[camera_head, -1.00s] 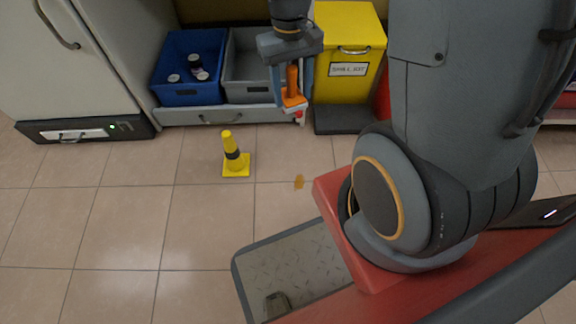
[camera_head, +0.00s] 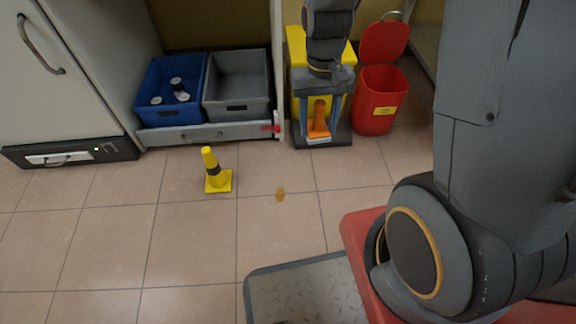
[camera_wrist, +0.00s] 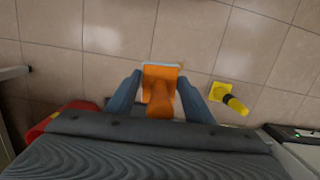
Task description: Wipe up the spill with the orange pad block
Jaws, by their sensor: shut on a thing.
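My gripper (camera_head: 319,112) is shut on the orange pad block (camera_head: 318,128), which has an orange handle and a pale pad underneath. The block hangs in front of the yellow bin, above the floor. In the wrist view the block (camera_wrist: 160,88) sits between the two fingers of my gripper (camera_wrist: 160,95). The spill (camera_head: 280,194) is a small orange-brown patch on the tiled floor in the head view, to the left of and nearer than the block. I cannot make the spill out in the wrist view.
A yellow-and-black cone (camera_head: 217,172) stands left of the spill. A blue crate (camera_head: 168,118) and a grey crate (camera_head: 237,92) sit on a low drawer unit behind. A yellow bin (camera_head: 296,42) and an open red bin (camera_head: 378,112) stand at the back. The front-left floor is clear.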

